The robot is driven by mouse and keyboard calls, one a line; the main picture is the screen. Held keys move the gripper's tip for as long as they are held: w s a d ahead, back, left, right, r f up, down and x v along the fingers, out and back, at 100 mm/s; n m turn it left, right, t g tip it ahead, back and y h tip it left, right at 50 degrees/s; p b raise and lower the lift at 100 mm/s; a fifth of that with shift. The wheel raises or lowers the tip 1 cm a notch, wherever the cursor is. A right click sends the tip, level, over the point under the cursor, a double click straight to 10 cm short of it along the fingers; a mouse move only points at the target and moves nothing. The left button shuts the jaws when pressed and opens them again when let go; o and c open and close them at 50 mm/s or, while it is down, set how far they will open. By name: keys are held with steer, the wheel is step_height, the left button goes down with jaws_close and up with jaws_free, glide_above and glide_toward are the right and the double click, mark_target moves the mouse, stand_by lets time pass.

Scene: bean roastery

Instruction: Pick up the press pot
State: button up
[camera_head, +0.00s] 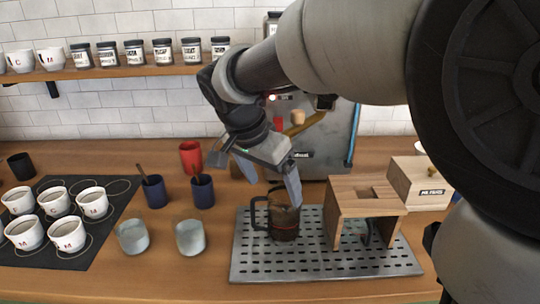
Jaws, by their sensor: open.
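The press pot (284,222) is a dark glass pot with a black handle on its left side. It stands upright on a perforated metal tray (300,269). My gripper (268,178) is open above the pot, reaching down from the upper right. One finger comes down at the pot's top, in front of its upper part; the other is further left, above the handle side. The fingers hide part of the pot's top, and I cannot tell whether they touch it.
A wooden stand (349,213) is on the tray right of the pot. A wooden box (420,184) and a grey machine (331,140) are behind. Two grey cups (133,236) (190,238), blue cups (202,191) and a red cup (191,157) stand left. White mugs sit on a black mat (98,233).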

mark_target(283, 213)
steer(key=b+x, duration=0.2)
steer(key=x, duration=0.9)
steer(key=shift+d+f, duration=0.1)
steer(key=shift+f, duration=0.3)
steer(key=shift+s, duration=0.1)
steer(key=c, duration=1.6)
steer(key=shift+c, duration=1.1)
steer(key=shift+r, duration=0.2)
